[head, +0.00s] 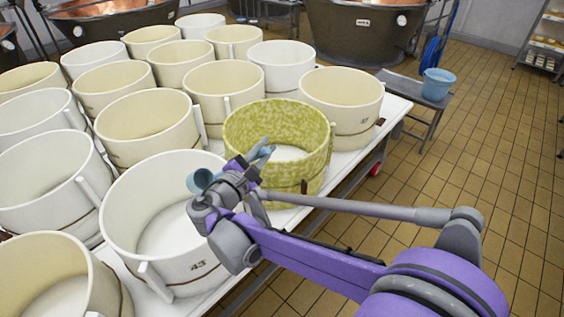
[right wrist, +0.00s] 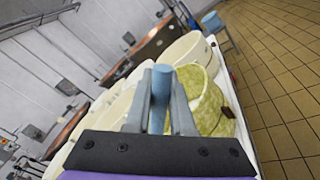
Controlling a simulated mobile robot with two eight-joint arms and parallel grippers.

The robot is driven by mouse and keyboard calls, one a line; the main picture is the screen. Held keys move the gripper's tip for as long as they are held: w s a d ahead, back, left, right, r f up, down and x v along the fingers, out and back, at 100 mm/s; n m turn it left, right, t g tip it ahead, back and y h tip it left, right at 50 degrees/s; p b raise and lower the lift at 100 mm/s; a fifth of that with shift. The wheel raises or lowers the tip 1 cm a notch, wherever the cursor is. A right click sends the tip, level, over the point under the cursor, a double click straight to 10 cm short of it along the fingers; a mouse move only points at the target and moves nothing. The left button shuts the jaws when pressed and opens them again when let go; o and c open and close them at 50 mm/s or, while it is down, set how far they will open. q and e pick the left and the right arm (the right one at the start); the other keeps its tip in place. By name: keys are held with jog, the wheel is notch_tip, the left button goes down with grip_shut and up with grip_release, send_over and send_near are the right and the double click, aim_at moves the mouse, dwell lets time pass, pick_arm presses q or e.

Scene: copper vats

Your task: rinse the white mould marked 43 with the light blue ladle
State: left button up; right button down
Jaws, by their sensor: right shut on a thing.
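The white mould marked 43 (head: 198,268) stands at the table's front edge, its open top facing up and its pale inside floor showing. My right gripper (head: 264,150) is beyond its right rim, close to the green mottled mould. It is shut on the light blue ladle, whose handle also shows between the fingers in the right wrist view (right wrist: 160,92). The ladle's light blue cup (head: 200,181) appears over the right part of mould 43, partly hidden by my wrist. Whether the cup is tilted or holds water I cannot tell. My left gripper is out of view.
A green mottled mould (head: 316,140) stands just right of mould 43. Several white and cream moulds crowd the table (head: 394,108) behind and left. A blue bucket (head: 436,84) sits on a grey stool at the right. Copper vats (head: 366,30) stand behind. The tiled floor right is clear.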

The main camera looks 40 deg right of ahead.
pick_arm(q)
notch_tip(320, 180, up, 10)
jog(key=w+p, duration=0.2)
jog(key=p, duration=0.5)
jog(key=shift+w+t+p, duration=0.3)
jog(key=shift+p, duration=0.05)
pick_arm(e)
jog(key=w+a+r+n, duration=0.2)
jog(key=w+r+n, duration=0.2)
jog(key=w+r, duration=0.2)
jog(key=w+a+r+n, duration=0.2)
jog(key=w+r+n, duration=0.3)
jog(key=r, duration=0.6)
jog(key=shift+w, duration=0.55)
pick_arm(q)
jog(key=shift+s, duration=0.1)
pick_arm(e)
jog(key=shift+s+a, duration=0.1)
